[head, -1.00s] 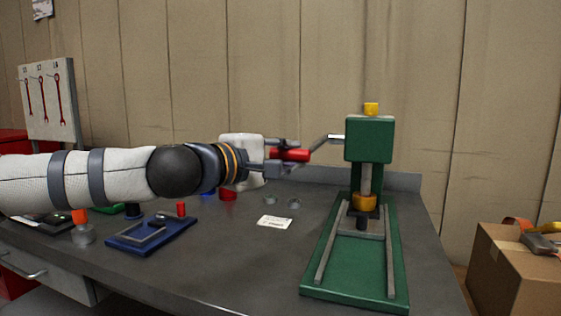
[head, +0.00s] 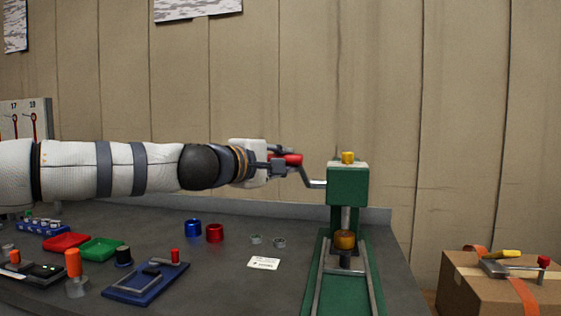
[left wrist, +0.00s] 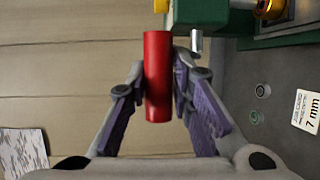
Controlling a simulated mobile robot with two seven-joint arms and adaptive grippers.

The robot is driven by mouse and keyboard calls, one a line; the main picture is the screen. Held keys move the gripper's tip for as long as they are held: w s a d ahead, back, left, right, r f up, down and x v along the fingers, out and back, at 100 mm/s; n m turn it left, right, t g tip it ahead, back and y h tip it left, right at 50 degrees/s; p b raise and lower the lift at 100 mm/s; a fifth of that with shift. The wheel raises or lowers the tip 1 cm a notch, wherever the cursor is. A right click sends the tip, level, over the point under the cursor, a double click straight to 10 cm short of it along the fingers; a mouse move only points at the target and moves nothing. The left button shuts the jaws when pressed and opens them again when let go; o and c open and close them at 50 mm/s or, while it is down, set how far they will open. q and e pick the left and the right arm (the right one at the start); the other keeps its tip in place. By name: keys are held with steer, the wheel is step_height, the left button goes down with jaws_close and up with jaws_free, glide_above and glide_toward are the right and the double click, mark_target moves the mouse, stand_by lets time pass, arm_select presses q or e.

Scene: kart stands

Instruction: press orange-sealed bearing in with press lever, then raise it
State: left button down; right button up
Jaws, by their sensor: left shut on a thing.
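My left gripper (head: 280,160) is shut on the red handle (head: 290,159) of the press lever (head: 311,180). In the left wrist view the red handle (left wrist: 158,75) lies between the two fingers. The lever slopes from the handle down and right to the green press head (head: 348,186). Below the head, a steel ram (head: 346,218) reaches down to a gold part (head: 345,240) with a dark cylinder (head: 345,260) under it. I cannot make out the orange-sealed bearing there. My right gripper is not in view.
Two small rings (head: 256,239) (head: 279,242) and a white card (head: 264,263) lie left of the press base (head: 370,272). Blue (head: 193,228) and red (head: 215,233) cups and a blue fixture (head: 146,284) stand further left. A cardboard box (head: 480,290) is at right.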

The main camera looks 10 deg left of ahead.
arm_select(q)
steer(key=shift+a+r, duration=0.15)
steer(key=shift+r, duration=0.65)
steer(key=c, duration=1.7)
jaws_free()
steer(key=shift+o, duration=1.3)
steer(key=shift+w, duration=0.15)
steer(key=shift+f, duration=0.35)
steer(key=shift+w+f, duration=0.1)
steer(key=f+v, duration=0.1)
steer(key=v, duration=1.1)
steer(key=shift+r, duration=0.35)
